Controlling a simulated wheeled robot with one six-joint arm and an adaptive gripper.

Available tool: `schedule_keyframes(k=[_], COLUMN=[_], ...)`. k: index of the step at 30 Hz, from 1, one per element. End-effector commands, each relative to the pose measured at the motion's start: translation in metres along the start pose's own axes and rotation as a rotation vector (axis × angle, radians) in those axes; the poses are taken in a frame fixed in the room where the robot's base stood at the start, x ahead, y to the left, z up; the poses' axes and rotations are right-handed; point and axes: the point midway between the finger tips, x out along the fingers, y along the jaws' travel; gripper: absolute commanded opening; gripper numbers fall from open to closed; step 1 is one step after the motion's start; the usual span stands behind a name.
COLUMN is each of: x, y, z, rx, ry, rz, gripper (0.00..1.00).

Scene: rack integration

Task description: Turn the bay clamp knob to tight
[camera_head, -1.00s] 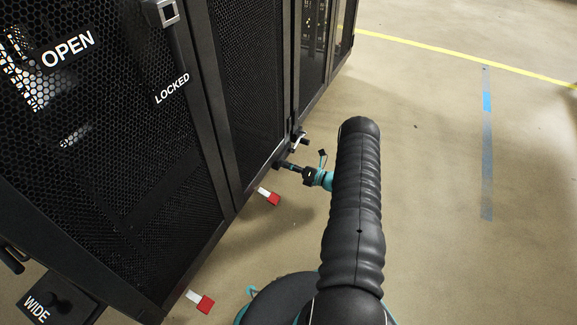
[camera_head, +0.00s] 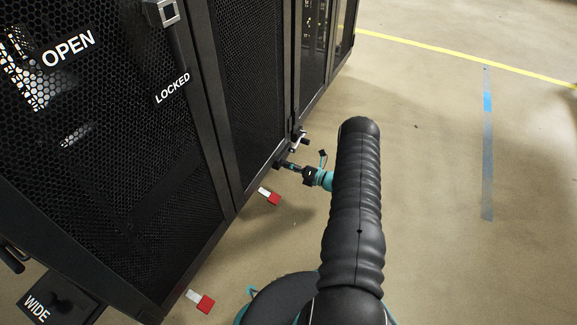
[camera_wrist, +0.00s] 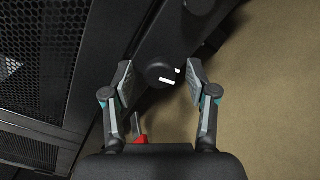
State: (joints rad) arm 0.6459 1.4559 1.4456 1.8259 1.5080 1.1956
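A dark round knob (camera_wrist: 158,74) shows in the wrist view on a dark rack beam. A white mark lies on its lower edge, and a second white mark (camera_wrist: 178,70) sits just to its right. My gripper (camera_wrist: 161,75) has its two fingers spread, one to the left and one to the right of the knob, with a gap visible on each side. Nothing is held. In the head view my gripper (camera_head: 291,167) is small, low at the rack's edge. The knob cannot be made out there, and any tight label is not legible.
Perforated black rack doors (camera_head: 110,170) fill the left, with a latch handle (camera_head: 160,12) and OPEN, LOCKED and WIDE labels. Two red-and-white tabs (camera_head: 270,196) stick out at the rack's base. Open floor (camera_head: 430,200) lies to the right.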

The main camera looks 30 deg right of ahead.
Motion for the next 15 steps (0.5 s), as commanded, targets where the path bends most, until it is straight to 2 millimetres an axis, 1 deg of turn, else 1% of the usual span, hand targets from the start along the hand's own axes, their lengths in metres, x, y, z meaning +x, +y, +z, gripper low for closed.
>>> schedule_keyframes(k=[8,11,15], x=[-0.004,-0.014,-0.039], y=[0.000,0.000,-0.001], z=[0.001,0.001,0.001], rx=[0.000,0.000,0.001], ry=[-0.001,-0.004,-0.004], rz=[0.000,-0.001,-0.002], gripper=[0.57,0.57,0.57])
